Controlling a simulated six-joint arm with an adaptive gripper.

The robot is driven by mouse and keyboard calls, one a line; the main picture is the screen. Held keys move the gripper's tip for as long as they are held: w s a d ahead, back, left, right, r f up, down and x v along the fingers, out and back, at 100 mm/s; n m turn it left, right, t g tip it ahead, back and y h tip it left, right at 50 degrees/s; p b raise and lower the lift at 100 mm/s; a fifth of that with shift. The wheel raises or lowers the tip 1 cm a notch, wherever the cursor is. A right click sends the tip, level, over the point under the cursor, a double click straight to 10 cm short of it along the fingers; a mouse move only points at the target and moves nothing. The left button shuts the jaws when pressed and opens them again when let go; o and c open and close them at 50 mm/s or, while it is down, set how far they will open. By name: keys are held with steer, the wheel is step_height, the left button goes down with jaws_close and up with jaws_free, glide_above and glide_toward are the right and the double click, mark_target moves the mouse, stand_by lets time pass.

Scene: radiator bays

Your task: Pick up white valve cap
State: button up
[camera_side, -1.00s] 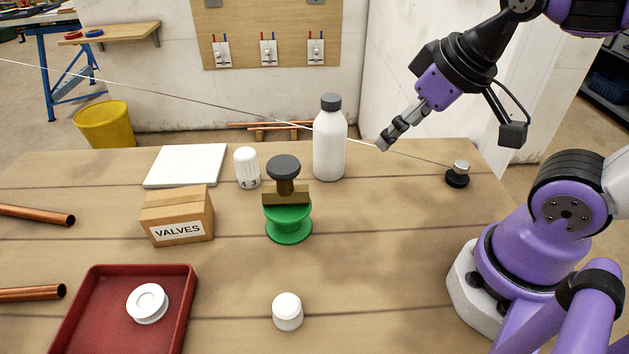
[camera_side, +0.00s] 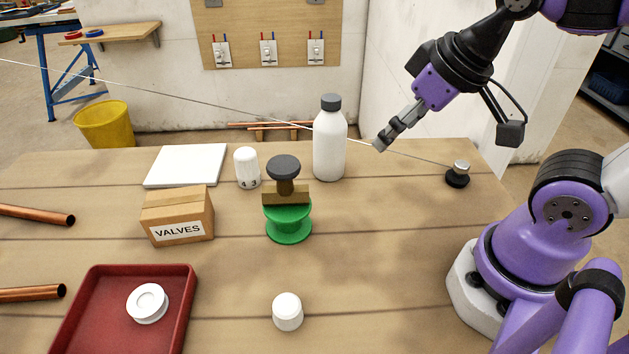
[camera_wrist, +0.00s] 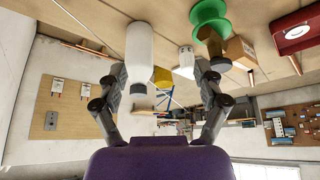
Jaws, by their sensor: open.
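The white valve cap (camera_side: 287,311) is a small, short white cylinder standing on the bare wooden table near the front in the side view. I cannot make it out in the wrist view. My gripper (camera_side: 381,143) is open and empty, in the air over the back right of the table, right of the white bottle. It is well above and behind the cap. In the wrist view, the two fingers of my gripper (camera_wrist: 162,82) are spread apart with nothing held between them.
A white bottle (camera_side: 329,145), numbered white valve head (camera_side: 247,168), green spool (camera_side: 289,233) with a dark-knobbed stamp, and VALVES box (camera_side: 177,215) stand mid-table. A red tray (camera_side: 105,331) holds a white roll (camera_side: 147,303). A thin line runs to a black-based post (camera_side: 457,175).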

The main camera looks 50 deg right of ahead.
steer(key=w+a+f+n+g+y, duration=0.1)
steer(key=w+a+f+n+g, duration=0.1)
steer(key=a, duration=0.7)
steer(key=n+g, duration=0.2)
glide_toward(286, 304)
steer(key=shift+w+d+f, duration=0.1)
steer(key=shift+f, duration=0.3)
steer(key=f, duration=0.3)
steer(key=shift+w+f, duration=0.25)
steer(key=shift+f, duration=0.1)
steer(key=f, duration=0.3)
steer(key=a+f, duration=0.1)
steer(key=f, duration=0.1)
steer(key=shift+w+f, duration=0.3)
steer(key=shift+w, duration=0.05)
steer(key=c, duration=0.8)
